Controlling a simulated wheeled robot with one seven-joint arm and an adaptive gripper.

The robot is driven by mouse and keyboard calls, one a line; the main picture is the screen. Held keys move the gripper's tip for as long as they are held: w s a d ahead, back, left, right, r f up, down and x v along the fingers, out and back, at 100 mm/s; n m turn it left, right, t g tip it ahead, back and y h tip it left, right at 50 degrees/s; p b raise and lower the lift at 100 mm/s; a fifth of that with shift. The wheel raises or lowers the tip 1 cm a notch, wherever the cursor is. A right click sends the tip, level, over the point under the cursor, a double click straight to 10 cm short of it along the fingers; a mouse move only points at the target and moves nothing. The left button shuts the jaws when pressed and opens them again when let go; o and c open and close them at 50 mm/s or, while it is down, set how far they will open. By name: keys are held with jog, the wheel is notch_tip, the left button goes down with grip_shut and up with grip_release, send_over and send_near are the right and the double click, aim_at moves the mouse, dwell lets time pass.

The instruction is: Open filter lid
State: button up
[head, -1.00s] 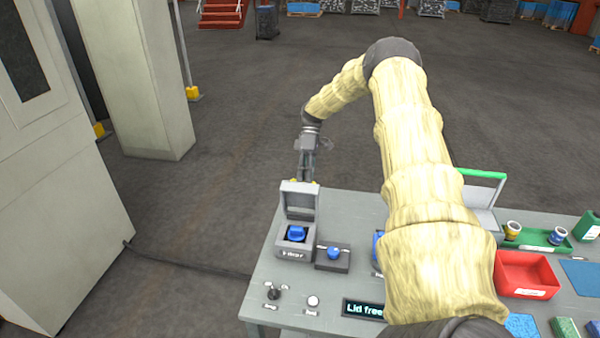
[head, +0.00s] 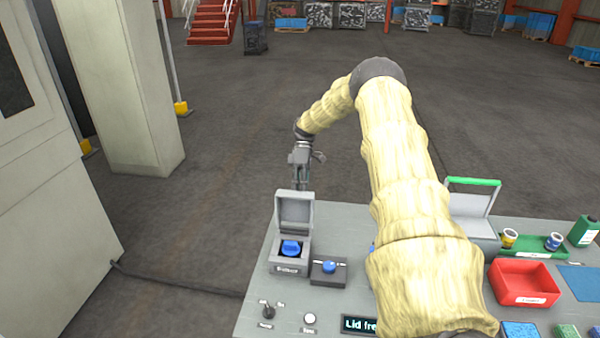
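The small grey filter box (head: 289,266) stands on the left end of the bench. Its grey lid (head: 294,213) is raised, standing up at the back of the box. A round blue part (head: 290,248) shows inside the open box. My gripper (head: 300,185) points down just above and behind the lid's top edge. The lid may hide its fingertips, and I cannot tell whether they touch the lid. Nothing held is visible.
A blue button box (head: 329,268) sits right of the filter box. A red bin (head: 524,284) stands right. My arm covers the bench's middle.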

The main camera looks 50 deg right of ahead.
jog(key=o, duration=0.3)
jog(key=shift+f, duration=0.15)
jog(key=shift+o, duration=0.2)
jog(key=shift+d+r, duration=0.1)
jog(key=shift+r, duration=0.1)
jog(key=v, duration=1.1)
jog(key=shift+w+d+r, duration=0.2)
jog(key=shift+w+d, duration=0.05)
jog(key=shift+d, duration=0.1)
